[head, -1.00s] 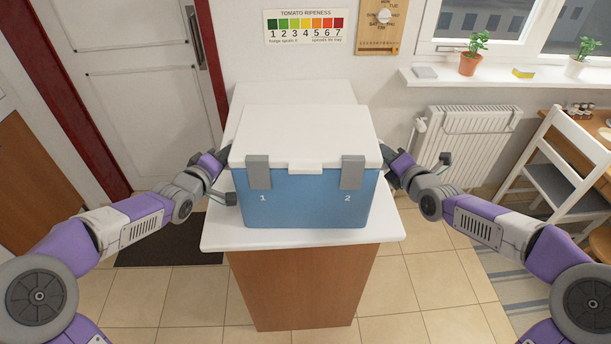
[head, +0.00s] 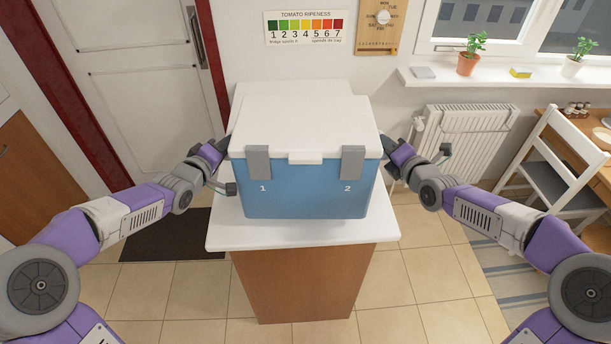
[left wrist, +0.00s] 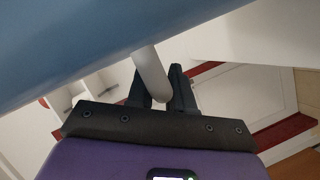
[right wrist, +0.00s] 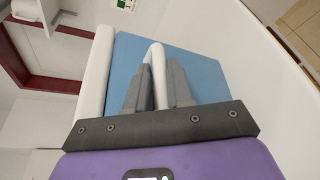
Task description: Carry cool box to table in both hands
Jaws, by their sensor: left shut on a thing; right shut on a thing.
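The cool box (head: 305,190) is blue with a white lid, two grey latches and the numbers 1 and 2. It is level in front of me, over the white top of a wooden-sided counter (head: 305,285); the head view does not clearly show a gap beneath it. My left gripper (head: 224,148) is shut on the box's left handle, a pale bar between the fingers in the left wrist view (left wrist: 152,75). My right gripper (head: 390,147) is shut on the right handle, which shows between the fingers in the right wrist view (right wrist: 158,75). The lid is closed.
A wooden table (head: 590,125) with small jars stands at the far right, with a white chair (head: 560,160) before it. A radiator (head: 470,135) and windowsill (head: 510,76) are behind. A dark mat (head: 175,235) lies by the white door at left. Tiled floor is open on both sides.

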